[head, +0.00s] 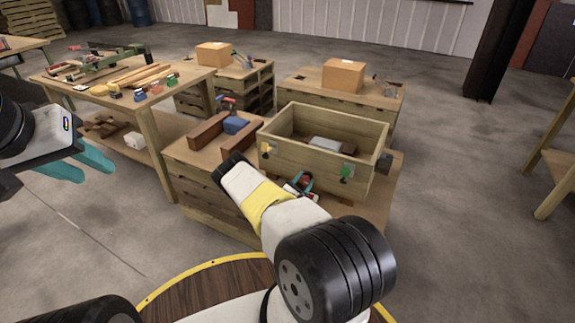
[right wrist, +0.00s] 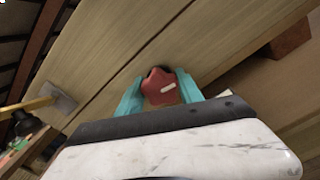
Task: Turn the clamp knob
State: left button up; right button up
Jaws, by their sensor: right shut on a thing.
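The clamp knob (right wrist: 160,86) is red and lobed, with a white mark on its face. It is in front of the wooden box wall in the right wrist view. My right gripper (right wrist: 160,92) has its teal fingers on both sides of the knob and is shut on it. In the head view the right gripper (head: 302,183) is low at the front of the wooden box (head: 315,173), partly hidden by my arm. My left gripper (head: 78,165) is at the far left, its teal fingers apart and empty, away from the box.
The box stands on a wooden crate-like bench, with yellow (head: 266,149) and green (head: 346,171) handled parts on its front. A blue block (head: 236,125) lies between brown beams. A workbench (head: 150,100) with tools is at left. Cardboard boxes (head: 343,75) stand behind.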

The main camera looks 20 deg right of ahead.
jog(key=o, duration=1.4)
jog(key=shift+v, duration=3.95)
